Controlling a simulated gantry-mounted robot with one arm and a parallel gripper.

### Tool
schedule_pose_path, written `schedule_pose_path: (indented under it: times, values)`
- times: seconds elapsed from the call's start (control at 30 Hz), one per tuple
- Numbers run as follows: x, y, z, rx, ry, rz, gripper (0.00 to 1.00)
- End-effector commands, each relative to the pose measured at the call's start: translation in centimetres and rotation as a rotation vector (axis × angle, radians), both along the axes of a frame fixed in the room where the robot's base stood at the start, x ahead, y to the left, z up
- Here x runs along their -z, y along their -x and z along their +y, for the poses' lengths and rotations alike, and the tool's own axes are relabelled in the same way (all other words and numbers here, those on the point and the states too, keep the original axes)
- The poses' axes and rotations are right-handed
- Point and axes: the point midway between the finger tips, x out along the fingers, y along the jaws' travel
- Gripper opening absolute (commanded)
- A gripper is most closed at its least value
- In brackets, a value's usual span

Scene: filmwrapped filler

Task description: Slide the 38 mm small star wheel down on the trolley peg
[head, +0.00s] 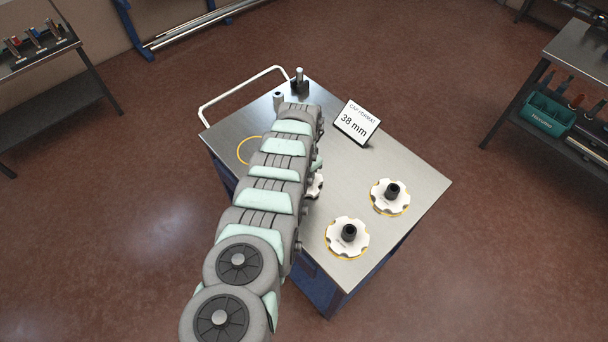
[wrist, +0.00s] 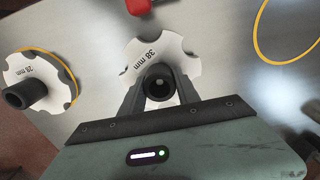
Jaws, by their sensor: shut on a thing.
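The 38 mm small star wheel (wrist: 155,55) is white and scalloped, with a dark hollow hub, in the wrist view. My gripper (wrist: 159,86) is shut on its hub, one finger on each side. In the head view my arm hides the gripper, and part of a white wheel (head: 315,186) shows beside the arm; it appears to be the held one. I cannot tell the gap between the held wheel and the top.
Two more star wheels (head: 390,196) (head: 347,238) sit on yellow rings on the steel trolley top (head: 400,160). An empty yellow ring (head: 242,150) lies left of my arm. A "38 mm" sign (head: 357,122) and a short pale cylinder (head: 278,98) stand farther back. A red object (wrist: 138,6) shows in the wrist view.

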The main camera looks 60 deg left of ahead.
Motion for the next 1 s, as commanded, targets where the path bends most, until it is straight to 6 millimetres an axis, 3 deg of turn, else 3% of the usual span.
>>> schedule_pose_path:
  times: [0.4,0.43,0.7,0.9,1.0]
  values:
    - [1.13,-0.03,0.03,0.000,-0.001,-0.001,0.00]
    - [1.02,-0.02,0.04,0.000,-0.001,-0.001,0.40]
    - [1.00,0.01,0.01,0.000,0.000,0.000,0.62]
    - [1.01,0.01,0.01,0.000,0.000,0.000,0.63]
    - [1.04,0.03,-0.01,0.000,0.000,0.001,0.72]
